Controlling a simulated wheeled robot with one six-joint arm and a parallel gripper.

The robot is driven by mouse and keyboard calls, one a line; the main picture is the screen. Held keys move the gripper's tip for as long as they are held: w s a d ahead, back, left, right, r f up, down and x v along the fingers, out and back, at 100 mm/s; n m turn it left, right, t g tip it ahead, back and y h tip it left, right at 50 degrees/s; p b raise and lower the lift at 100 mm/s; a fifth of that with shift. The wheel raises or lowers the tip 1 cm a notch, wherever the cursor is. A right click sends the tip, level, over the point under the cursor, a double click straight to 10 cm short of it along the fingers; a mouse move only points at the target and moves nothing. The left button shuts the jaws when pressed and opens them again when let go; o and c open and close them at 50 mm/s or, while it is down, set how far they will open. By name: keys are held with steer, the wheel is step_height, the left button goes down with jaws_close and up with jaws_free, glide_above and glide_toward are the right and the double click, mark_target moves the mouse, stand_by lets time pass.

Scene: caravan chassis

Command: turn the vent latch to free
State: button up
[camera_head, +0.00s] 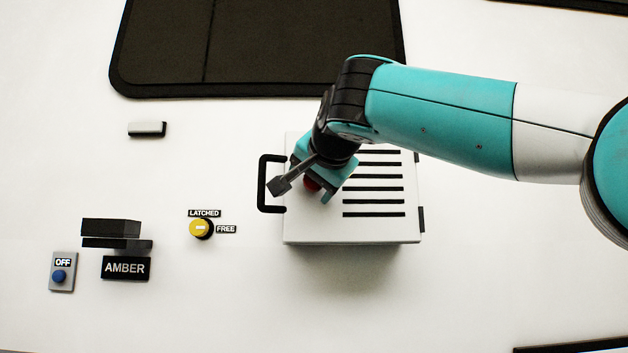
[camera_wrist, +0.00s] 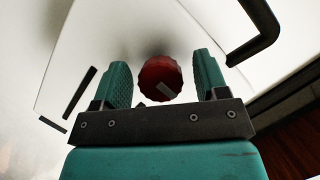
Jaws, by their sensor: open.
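A yellow knob (camera_head: 201,228) sits on the white wall, with a LATCHED label (camera_head: 204,213) above it and a FREE label (camera_head: 226,229) to its right. Its pale mark looks roughly horizontal; which end points is too small to tell. My gripper (camera_head: 311,182) is well to the right of it, at the white slatted vent panel (camera_head: 300,228). In the wrist view my gripper (camera_wrist: 161,68) is open, its teal fingers on either side of a round red knob (camera_wrist: 158,76) with a grey mark. Gaps show between knob and fingers. The red knob is mostly hidden in the head view (camera_head: 312,184).
A black handle (camera_head: 264,184) stands out at the panel's left edge. Left of the yellow knob are an AMBER sign (camera_head: 125,268), dark blocks (camera_head: 110,228) and an OFF switch (camera_head: 62,272). A dark window (camera_head: 290,45) lies above.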

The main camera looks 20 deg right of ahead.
steer(key=c, duration=0.9)
steer(key=shift+f+m+b, duration=0.15)
steer(key=shift+m+b, duration=0.15)
steer(key=shift+b, duration=0.35)
steer(key=shift+f+b, duration=0.1)
steer(key=shift+b, duration=0.35)
steer(key=m+t+y+b, duration=0.1)
steer(key=m+b, duration=0.1)
steer(key=b, duration=0.1)
steer(key=shift+f, duration=0.1)
steer(key=m+t+y+b, duration=0.1)
steer(key=m+b, duration=0.2)
steer(key=b, duration=0.2)
steer(key=shift+m+t, duration=0.3)
steer(key=m+t+b, duration=0.1)
steer(key=m+b, duration=0.1)
steer(key=m+t+b, duration=0.1)
steer(key=m+b, duration=0.1)
steer(key=m, duration=0.1)
steer(key=shift+r, duration=0.2)
steer(key=shift+r+m+t+h+b, duration=0.1)
steer(key=shift+m+t+h+b, duration=0.3)
steer(key=shift+m, duration=0.9)
steer(key=shift+r+m+t+h+b, duration=0.1)
steer(key=shift+m+t+b, duration=0.3)
steer(key=shift+m+b, duration=0.65)
steer(key=shift+m, duration=0.45)
